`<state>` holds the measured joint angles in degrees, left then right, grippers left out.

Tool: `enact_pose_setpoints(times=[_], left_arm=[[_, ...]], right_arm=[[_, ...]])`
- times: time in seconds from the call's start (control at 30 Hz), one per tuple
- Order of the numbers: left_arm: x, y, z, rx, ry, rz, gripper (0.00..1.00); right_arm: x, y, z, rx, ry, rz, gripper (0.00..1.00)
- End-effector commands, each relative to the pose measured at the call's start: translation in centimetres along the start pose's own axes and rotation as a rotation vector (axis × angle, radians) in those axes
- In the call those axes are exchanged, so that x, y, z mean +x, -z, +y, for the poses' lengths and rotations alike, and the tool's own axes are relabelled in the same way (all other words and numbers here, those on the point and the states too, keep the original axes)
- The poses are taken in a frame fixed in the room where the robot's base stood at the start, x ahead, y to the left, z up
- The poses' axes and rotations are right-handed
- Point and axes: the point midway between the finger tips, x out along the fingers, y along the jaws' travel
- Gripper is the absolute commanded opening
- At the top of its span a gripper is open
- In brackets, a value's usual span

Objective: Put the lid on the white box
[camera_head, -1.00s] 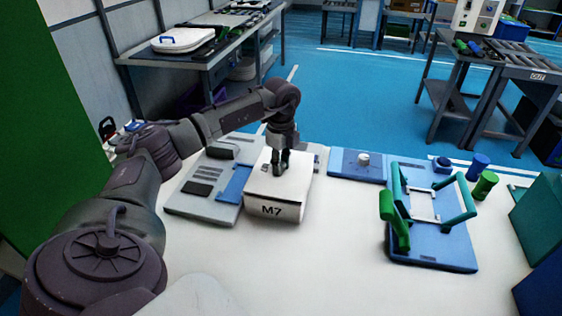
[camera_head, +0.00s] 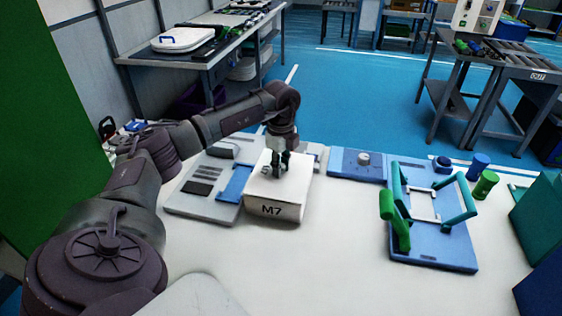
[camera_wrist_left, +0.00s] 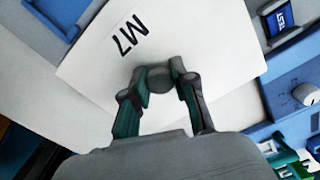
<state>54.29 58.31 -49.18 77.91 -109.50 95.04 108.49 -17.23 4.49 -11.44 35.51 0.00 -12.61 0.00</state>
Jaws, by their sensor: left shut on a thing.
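The white box (camera_head: 272,209), marked M7 on its front, stands on the white table left of the middle. Its flat white top, which I take to be the lid (camera_head: 297,176), lies level on it; I cannot tell whether a gap is left between them. My left gripper (camera_head: 280,172) points down at this top. In the left wrist view the fingers (camera_wrist_left: 160,85) are closed around a small grey round piece at the white surface (camera_wrist_left: 215,50), seemingly the lid's knob. The fingers hide part of the top. My right gripper is not in view.
A grey panel (camera_head: 184,207) with a blue part adjoins the box on the left. A blue plate (camera_head: 432,247) with green handles stands right, a blue unit with a white knob (camera_head: 363,158) behind. Blue (camera_head: 479,166) and green (camera_head: 486,184) cylinders stand farther right. The table front is clear.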

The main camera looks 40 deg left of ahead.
Motion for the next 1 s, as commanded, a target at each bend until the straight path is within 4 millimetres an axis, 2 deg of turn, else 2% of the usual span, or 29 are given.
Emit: enact_pose_setpoints(times=[0.17, 0.2, 0.37, 0.7, 1.0], left_arm=[[0.0, 0.0, 0.0, 0.0, 0.0, 0.0, 0.0], [0.0, 0.0, 0.0, 0.0, 0.0, 0.0, 0.3], [0.0, 0.0, 0.0, 0.0, 0.0, 0.0, 0.56], [-0.1, 0.0, 0.0, 0.0, 0.0, 0.0, 0.56], [-1.8, 0.0, 0.0, 0.0, 0.0, 0.0, 0.56]], right_arm=[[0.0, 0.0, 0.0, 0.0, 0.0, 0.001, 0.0], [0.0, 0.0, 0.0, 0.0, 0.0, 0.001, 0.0], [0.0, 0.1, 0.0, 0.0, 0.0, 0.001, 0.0], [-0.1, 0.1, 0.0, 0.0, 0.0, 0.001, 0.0], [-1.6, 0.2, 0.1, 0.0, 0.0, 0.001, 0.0]])
